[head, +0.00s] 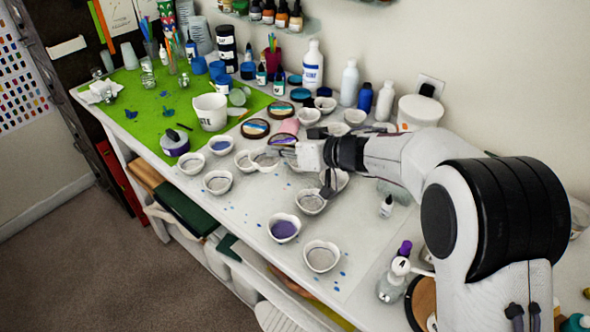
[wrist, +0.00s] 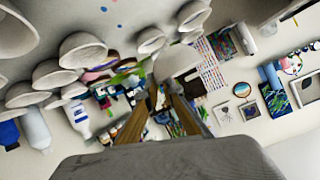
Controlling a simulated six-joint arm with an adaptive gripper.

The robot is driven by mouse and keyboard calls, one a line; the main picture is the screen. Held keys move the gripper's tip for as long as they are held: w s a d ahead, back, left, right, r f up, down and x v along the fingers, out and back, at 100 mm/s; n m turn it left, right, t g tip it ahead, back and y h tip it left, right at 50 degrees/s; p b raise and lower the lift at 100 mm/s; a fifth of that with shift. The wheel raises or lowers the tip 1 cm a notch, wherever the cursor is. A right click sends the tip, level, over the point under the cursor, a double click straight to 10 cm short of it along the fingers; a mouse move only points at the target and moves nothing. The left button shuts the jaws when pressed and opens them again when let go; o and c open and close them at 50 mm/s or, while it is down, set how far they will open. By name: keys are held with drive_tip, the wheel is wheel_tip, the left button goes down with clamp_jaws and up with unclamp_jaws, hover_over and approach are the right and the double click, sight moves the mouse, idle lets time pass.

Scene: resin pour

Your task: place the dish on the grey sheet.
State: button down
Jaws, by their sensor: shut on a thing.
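My gripper (head: 277,156) reaches left over the bench in the head view, its fingers level. It is shut on a small off-white dish (head: 264,160) with a grey inside. In the wrist view, where the scene is upside down, the brown fingers (wrist: 165,95) meet at the dish (wrist: 178,62). I cannot tell how far the dish is above the bench. The pale grey sheet (head: 365,252) lies on the right part of the bench, under part of the arm. Its outline is faint against the white top.
Several similar dishes stand close around, some with purple (head: 284,229) or grey (head: 321,257) contents. A green mat (head: 150,100) holds a white tub (head: 210,111). Bottles (head: 312,65) line the wall. A small dropper bottle (head: 386,207) stands right of the dishes.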

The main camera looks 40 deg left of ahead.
drive_tip(key=shift+f, duration=2.7)
drive_tip(key=shift+f, duration=1.9)
drive_tip(key=c, duration=2.2)
unclamp_jaws()
